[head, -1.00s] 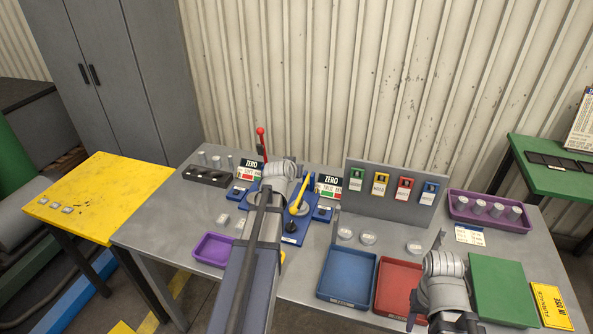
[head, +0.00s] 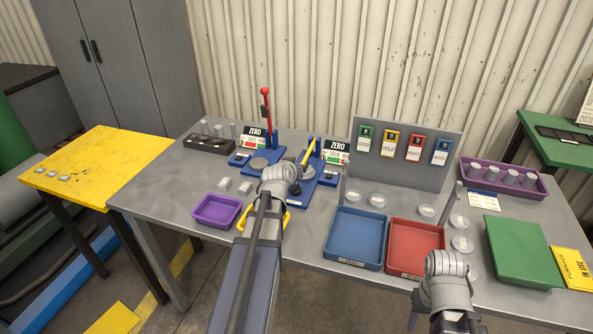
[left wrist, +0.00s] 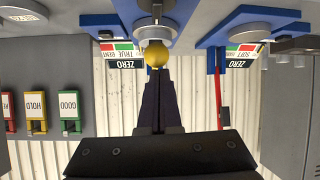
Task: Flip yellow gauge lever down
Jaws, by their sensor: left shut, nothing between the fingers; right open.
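The yellow gauge lever (head: 309,151) stands up at a slant on a blue gauge base (head: 326,178) near the middle of the bench. In the left wrist view, which is upside down, its round yellow knob (left wrist: 156,54) shows just beyond my left fingertips. My left gripper (left wrist: 157,85) is shut and empty, pointing at the knob; I cannot tell whether it touches. My right gripper (head: 458,322) is open at the bottom edge, in front of the bench and far from the lever.
A second gauge with an upright red lever (head: 266,110) stands to the left. A purple tray (head: 197,219) is at left.

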